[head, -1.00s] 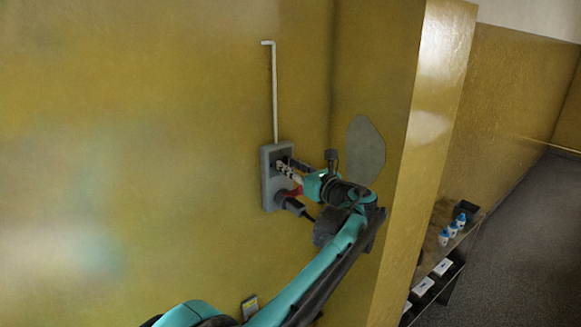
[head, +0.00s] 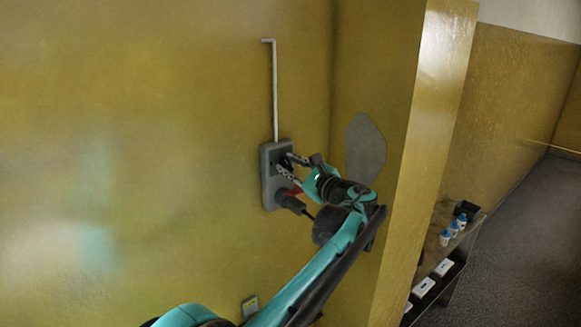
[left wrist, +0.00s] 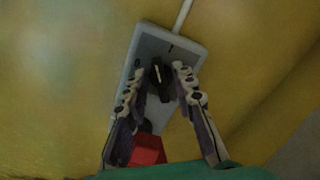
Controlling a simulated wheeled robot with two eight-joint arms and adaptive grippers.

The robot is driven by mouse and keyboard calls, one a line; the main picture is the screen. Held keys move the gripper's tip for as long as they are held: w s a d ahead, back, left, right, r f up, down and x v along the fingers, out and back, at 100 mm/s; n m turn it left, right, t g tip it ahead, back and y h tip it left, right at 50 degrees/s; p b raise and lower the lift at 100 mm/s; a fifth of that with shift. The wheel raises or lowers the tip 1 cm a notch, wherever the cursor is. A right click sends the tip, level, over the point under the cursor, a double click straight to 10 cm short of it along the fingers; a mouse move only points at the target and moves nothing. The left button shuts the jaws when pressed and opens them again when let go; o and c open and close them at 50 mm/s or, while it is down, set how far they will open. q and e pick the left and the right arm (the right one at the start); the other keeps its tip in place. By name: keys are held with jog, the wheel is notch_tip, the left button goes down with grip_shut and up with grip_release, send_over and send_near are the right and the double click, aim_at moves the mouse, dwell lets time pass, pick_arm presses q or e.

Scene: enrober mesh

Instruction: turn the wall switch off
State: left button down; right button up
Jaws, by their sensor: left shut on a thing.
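The wall switch is a grey box (head: 266,180) on the yellow wall, also in the left wrist view (left wrist: 149,48). A black knob (left wrist: 160,83) stands out from its face, slightly tilted in the wrist picture. My left gripper (head: 286,164) is at the upper part of the box. In the left wrist view its two fingers (left wrist: 158,70) lie on either side of the knob, shut on it. A red part (left wrist: 147,150) shows below the knob. The fingers partly hide the box face. My right gripper is not in view.
A thin conduit (head: 274,90) runs up from the box. A black plug (head: 293,204) sticks out at its lower part. A wall corner juts out at right, with a grey patch (head: 366,147) before it. A shelf (head: 441,268) with small items stands beyond.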

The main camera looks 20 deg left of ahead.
pick_arm(q)
jog(key=n, duration=0.5)
jog(key=shift+a+f+n+b, duration=0.1)
jog(key=shift+f+n+b, duration=0.05)
jog(key=shift+n+b, duration=0.15)
jog(key=n, duration=0.5)
jog(key=shift+f, duration=0.1)
jog(key=shift+n, duration=0.4)
jog(key=c, duration=1.7)
grip_release()
jog(key=shift+o, duration=0.5)
jog(key=v, duration=1.2)
